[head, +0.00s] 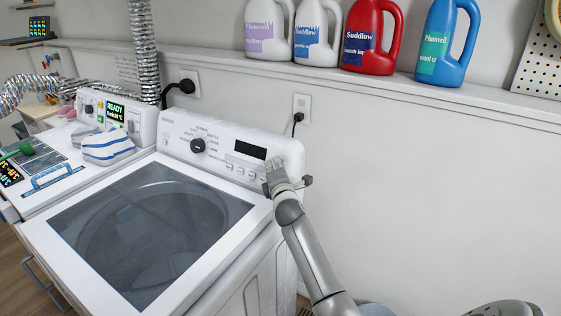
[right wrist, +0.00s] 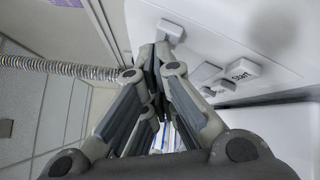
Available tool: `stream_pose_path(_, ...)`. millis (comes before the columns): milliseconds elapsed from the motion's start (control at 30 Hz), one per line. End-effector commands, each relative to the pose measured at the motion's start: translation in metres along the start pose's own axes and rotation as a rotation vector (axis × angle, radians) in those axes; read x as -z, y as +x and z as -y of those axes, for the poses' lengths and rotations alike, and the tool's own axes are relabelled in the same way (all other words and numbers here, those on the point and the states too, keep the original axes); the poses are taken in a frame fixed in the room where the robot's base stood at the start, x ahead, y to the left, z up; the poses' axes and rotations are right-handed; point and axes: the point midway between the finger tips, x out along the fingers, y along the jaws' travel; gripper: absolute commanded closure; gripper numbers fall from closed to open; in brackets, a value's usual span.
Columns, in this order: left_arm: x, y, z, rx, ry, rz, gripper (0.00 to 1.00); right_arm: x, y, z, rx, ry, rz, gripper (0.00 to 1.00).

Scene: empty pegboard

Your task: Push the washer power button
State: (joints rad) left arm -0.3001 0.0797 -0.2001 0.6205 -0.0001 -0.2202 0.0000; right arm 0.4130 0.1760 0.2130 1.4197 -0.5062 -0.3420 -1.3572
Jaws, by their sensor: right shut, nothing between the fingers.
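The white washer (head: 50,233) has a dark glass lid and a raised control panel (head: 178,128) with a black knob (head: 198,146), a dark display and a row of small buttons. My right gripper (head: 275,168) is shut and empty at the right end of the panel, covering part of it. In the right wrist view its closed fingertips (right wrist: 154,50) are at or very near a pale square button (right wrist: 171,31); I cannot tell whether they touch, and no label shows on it. A button marked Start (right wrist: 242,70) sits to the right. My left gripper is out of view.
A second machine with a lit READY panel (head: 115,112) stands left of the washer, with a striped cloth (head: 108,146) on top. Several detergent jugs, including a red one (head: 371,38), stand on the ledge above. The wall right of the washer is clear apart from an outlet (head: 301,106).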

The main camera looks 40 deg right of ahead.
Motion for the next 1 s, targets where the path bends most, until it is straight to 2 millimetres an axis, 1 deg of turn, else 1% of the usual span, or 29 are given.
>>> stream_pose_path(67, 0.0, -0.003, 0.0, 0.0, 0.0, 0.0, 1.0, 0.001, -0.003, -0.003, 0.001, 0.001, 0.0, 1.0)
stream_pose_path(433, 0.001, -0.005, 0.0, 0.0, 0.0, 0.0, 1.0, 0.004, -0.006, -0.005, 0.0, 0.001, -0.001, 1.0)
stream_pose_path(700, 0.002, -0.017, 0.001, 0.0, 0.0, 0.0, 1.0, 0.018, -0.025, -0.019, 0.0, 0.002, -0.002, 1.0)
stream_pose_path(1000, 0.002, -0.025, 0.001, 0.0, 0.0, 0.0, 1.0, 0.031, -0.043, -0.032, 0.0, 0.002, -0.001, 1.0)
